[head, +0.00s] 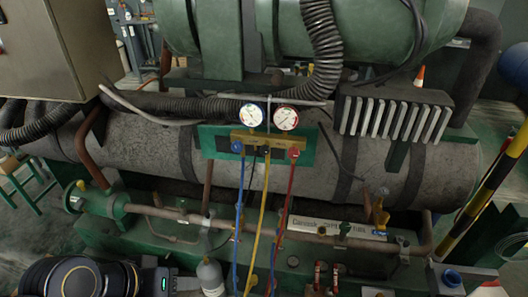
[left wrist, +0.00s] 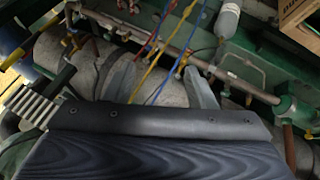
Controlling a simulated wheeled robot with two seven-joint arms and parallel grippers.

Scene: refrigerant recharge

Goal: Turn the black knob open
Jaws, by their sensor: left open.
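A brass gauge manifold (head: 256,139) with two round dials stands on a green plate in front of the large grey tank. It has a blue knob (head: 237,147) at its left and a red knob (head: 294,153) at its right. A small dark knob (head: 265,150) shows between them, partly crossed by hoses. My left gripper (left wrist: 160,88) is open in the left wrist view, its two grey fingers apart with nothing held. The manifold is hidden behind the gripper body there. My left arm shows at the lower left in the head view. My right gripper is not in view.
Blue (head: 240,210), yellow (head: 262,210) and red (head: 285,210) hoses hang below the manifold. A grey cylinder (head: 210,274) stands below. A finned block (head: 395,116) juts out at the right.

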